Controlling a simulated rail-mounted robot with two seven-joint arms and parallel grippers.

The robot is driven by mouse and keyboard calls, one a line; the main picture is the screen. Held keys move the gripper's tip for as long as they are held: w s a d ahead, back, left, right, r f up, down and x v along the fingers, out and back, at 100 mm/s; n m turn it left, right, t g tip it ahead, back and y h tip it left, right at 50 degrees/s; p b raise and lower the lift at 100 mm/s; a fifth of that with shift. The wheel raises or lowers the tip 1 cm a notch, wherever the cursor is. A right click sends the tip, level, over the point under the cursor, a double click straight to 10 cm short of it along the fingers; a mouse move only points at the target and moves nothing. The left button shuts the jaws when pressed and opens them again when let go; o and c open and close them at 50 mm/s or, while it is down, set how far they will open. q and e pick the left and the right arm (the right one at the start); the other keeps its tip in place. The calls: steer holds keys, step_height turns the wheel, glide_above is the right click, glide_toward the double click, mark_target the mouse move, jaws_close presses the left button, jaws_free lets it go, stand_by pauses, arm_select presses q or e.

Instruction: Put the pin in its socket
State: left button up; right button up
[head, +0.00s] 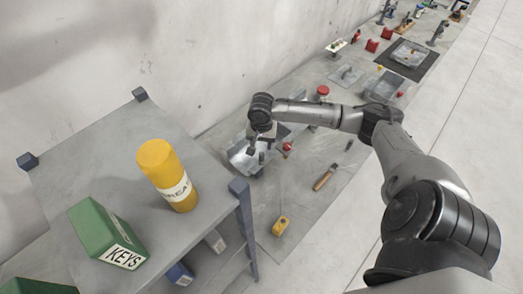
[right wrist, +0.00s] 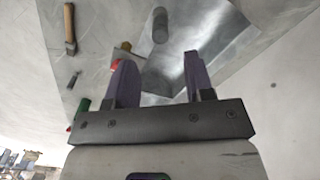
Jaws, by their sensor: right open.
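My right gripper (head: 258,148) hangs over a shiny metal tray (head: 238,160) on the long grey bench. In the right wrist view its two fingers (right wrist: 157,62) are apart with nothing between them. Beyond the fingers, a short grey cylinder (right wrist: 160,26) shows against the metal tray (right wrist: 205,52); it may be the pin, but I cannot tell for sure. It is apart from the fingers. I cannot make out the socket in either view. My left gripper is not in view.
A grey shelf with a yellow canister (head: 166,172) and a green KEYS box (head: 107,235) stands at the left. On the bench are a wooden-handled tool (head: 325,177), a yellow block (head: 280,225) and a red button (head: 323,90). Bare bench lies around the tool.

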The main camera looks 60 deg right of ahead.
mark_target(261, 154)
steer(key=shift+r, duration=1.8)
